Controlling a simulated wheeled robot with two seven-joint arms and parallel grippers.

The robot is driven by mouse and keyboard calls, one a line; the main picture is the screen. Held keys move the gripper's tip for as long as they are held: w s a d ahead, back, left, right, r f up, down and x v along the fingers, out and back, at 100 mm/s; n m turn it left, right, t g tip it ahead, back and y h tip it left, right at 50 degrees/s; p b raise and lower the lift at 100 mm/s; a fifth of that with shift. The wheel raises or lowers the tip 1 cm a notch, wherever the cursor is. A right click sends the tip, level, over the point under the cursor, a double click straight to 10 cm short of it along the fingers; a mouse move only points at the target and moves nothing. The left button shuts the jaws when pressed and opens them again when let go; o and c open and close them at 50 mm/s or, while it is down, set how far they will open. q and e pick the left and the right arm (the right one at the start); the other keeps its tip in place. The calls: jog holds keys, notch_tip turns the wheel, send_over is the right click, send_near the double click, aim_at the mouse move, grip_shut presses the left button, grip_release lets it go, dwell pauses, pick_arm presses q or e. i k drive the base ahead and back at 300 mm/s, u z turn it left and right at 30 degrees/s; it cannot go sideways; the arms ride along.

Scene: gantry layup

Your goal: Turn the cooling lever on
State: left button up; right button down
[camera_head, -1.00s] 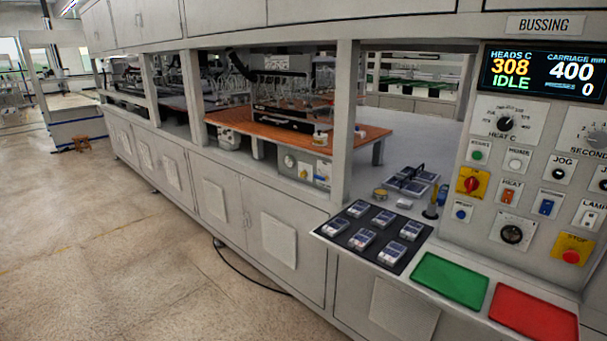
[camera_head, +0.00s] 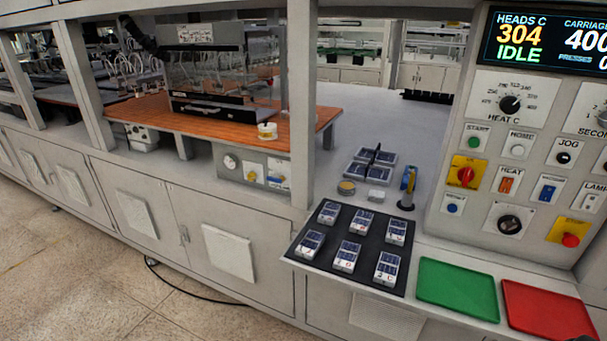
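No lever with a readable cooling label shows.
The screen (camera_head: 545,42) reads HEADS C 304, IDLE. A black tray (camera_head: 322,258) with several small blue-topped cells lies on the counter, beside green (camera_head: 457,289) and red (camera_head: 548,309) mats. A post (camera_head: 301,110) stands between the orange bench (camera_head: 150,115) and counter.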

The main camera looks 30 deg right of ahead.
aim_at(282, 180)
jog(key=z, duration=0.85)
jog(key=i, duration=0.8)
jog(key=z, duration=0.85)
